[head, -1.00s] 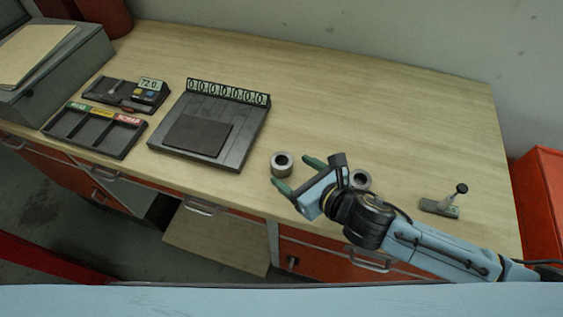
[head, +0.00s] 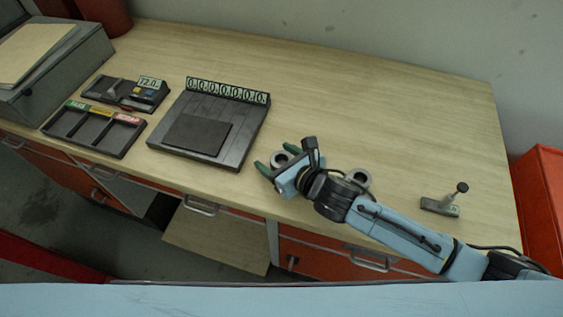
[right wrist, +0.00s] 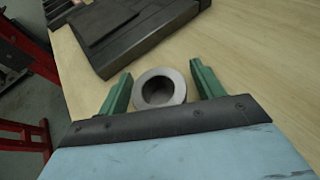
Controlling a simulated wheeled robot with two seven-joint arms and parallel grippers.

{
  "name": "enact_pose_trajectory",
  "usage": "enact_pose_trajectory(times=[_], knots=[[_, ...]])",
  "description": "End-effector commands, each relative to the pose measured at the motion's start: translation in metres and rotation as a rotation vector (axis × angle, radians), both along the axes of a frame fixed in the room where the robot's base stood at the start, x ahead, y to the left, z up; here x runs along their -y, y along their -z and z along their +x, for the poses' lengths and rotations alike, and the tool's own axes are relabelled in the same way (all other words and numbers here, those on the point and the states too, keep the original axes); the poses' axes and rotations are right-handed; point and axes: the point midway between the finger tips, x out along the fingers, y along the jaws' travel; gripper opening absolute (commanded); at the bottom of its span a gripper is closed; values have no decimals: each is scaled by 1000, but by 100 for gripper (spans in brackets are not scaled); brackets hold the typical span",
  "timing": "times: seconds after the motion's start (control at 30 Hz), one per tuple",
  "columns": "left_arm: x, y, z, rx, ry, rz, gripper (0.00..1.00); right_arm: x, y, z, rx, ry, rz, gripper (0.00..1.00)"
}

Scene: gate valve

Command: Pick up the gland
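A short grey metal ring-shaped piece (head: 279,158) with a dark central hole, likely the gland, stands upright near the front edge of the bench. It also shows in the right wrist view (right wrist: 180,88), between the two green fingers. My right gripper (head: 276,158) is open around it, one finger on each side. In the right wrist view the gripper (right wrist: 161,72) shows a gap between each finger and the ring. A second similar grey ring (head: 360,179) stands to the right, partly hidden by my right arm. My left gripper is out of view.
A dark scale-like tray with a digit display (head: 215,125) lies left of the ring. A labelled compartment tray (head: 95,130) and a small device (head: 125,93) are further left. A small block with a black-knobbed rod (head: 440,206) stands at right.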

Motion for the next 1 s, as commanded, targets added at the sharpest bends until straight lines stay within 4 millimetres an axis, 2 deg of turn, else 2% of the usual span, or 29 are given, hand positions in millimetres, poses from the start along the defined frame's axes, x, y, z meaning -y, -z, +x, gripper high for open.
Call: enact_pose_trajectory(times=[0.03,0.4,0.47,0.67,0.77,1.0], knots=[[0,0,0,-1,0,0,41,0,0,0,0,0,0,60],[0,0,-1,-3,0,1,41,0,0,0,0,0,0,11],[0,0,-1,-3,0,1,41,0,-2,0,3,-1,3,6],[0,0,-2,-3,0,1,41,0,-3,0,4,-1,3,6],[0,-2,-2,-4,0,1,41,-1,-10,1,7,-3,4,6],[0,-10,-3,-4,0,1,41,0,-55,1,11,-4,4,6]])
